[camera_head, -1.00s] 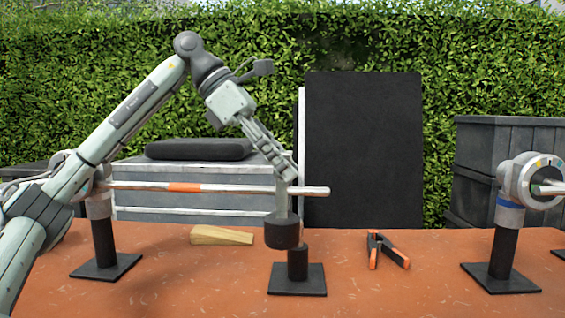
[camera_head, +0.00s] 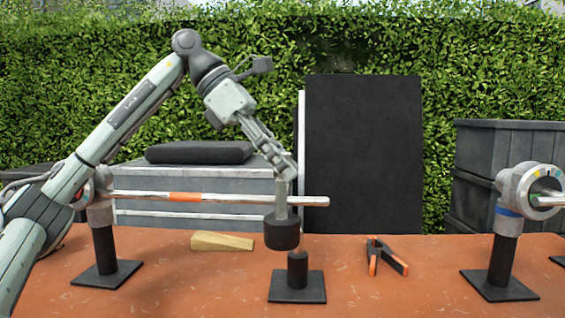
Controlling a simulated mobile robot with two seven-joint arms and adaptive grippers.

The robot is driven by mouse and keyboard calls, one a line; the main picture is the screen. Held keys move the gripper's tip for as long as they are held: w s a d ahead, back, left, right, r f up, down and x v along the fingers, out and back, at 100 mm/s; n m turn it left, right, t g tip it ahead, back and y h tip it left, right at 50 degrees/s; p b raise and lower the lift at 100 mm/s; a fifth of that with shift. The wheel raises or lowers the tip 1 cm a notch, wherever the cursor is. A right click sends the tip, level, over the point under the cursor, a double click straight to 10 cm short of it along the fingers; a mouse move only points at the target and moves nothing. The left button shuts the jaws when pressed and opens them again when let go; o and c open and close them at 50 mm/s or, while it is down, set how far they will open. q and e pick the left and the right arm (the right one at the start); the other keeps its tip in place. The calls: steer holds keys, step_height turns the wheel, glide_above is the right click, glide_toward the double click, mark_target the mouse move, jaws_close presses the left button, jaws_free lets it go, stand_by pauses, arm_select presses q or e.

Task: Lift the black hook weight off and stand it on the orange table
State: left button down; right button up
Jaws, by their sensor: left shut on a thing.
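The black hook weight (camera_head: 283,236), a dark cylinder with a grey shank (camera_head: 281,205), hangs upright below my left gripper (camera_head: 284,172). My left gripper points down and is shut on the upper part of the weight's hook, near the right end of the horizontal rod (camera_head: 235,199). The fingers hide the hook's top, so I cannot tell whether it still touches the rod. The weight's bottom is above the orange table (camera_head: 400,296). My right gripper is not in view.
A short post on a black base (camera_head: 297,287) stands just below and right of the weight. A wooden wedge (camera_head: 222,242) and a spring clamp (camera_head: 385,256) lie nearby. Stands rise at left (camera_head: 106,268) and right (camera_head: 502,258). Table between clamp and right stand is clear.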

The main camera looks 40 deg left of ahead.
arm_select(q)
steer(key=shift+s+d+b, duration=0.3)
steer(key=shift+s+d, duration=0.25)
steer(key=shift+s, duration=0.4)
steer(key=shift+s+d+b, duration=0.25)
steer(key=shift+s+d, duration=0.3)
steer(key=shift+s, duration=0.35)
